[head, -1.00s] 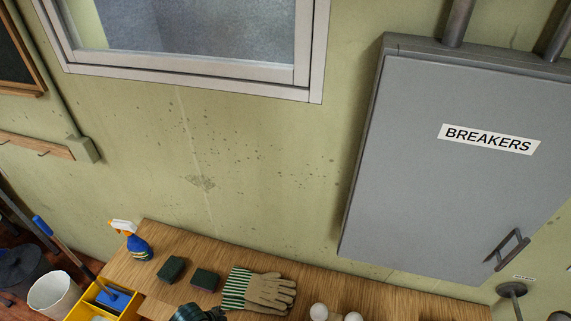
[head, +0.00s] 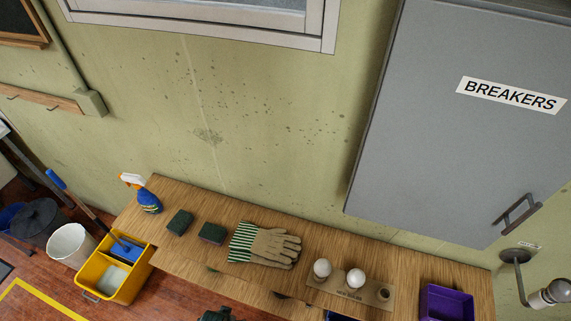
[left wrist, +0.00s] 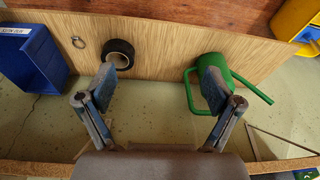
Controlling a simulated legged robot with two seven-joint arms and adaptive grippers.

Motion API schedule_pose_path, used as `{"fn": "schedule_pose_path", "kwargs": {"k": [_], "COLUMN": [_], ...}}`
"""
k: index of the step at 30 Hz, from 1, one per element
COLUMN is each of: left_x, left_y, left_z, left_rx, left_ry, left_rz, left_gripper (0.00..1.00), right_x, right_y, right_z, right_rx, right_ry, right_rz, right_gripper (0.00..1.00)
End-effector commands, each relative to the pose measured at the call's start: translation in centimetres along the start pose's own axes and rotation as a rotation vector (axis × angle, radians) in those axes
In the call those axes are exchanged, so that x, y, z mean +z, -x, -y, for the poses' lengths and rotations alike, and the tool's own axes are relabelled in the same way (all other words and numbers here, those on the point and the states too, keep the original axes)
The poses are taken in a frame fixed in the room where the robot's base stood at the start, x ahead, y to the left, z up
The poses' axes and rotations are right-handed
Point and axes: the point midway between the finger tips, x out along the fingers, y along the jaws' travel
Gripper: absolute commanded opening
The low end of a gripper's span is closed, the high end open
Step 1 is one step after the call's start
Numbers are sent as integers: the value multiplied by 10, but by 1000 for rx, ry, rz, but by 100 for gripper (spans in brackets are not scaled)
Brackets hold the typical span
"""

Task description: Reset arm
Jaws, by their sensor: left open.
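My left gripper (left wrist: 159,82) is in the left wrist view, its two fingers spread wide apart with nothing between them. A black tape roll (left wrist: 118,50) lies on the wooden surface beyond the left finger. A green watering can (left wrist: 237,87) is behind the right finger, which covers part of it. I cannot tell whether that finger touches the can. In the head view a small dark shape at the bottom edge is cut off, and I cannot tell what it is. My right gripper is in neither view.
The wooden bench (head: 190,262) holds a spray bottle (head: 143,193), two sponges, gloves (head: 265,245), white bulbs in a holder (head: 338,293) and a purple bin (head: 428,304). A breaker cabinet (head: 440,130) hangs above. A blue bin (left wrist: 30,62) stands left in the wrist view.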

Motion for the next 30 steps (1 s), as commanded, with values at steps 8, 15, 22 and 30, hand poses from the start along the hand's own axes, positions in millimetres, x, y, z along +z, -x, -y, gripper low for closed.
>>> {"fn": "schedule_pose_path", "kwargs": {"k": [8, 15, 22, 30], "left_x": [92, 214, 279, 285], "left_y": [-158, -245, -263, -263], "left_z": [-8, -12, -11, -11], "left_rx": [10, 17, 19, 19], "left_ry": [-14, -29, -38, -38], "left_rz": [77, 138, 164, 165], "left_gripper": [91, 91, 91, 91], "right_x": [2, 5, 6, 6], "right_y": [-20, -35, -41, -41], "right_z": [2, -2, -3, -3], "right_rx": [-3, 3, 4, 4], "right_ry": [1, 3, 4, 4], "right_rz": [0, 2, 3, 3], "right_gripper": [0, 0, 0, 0]}}
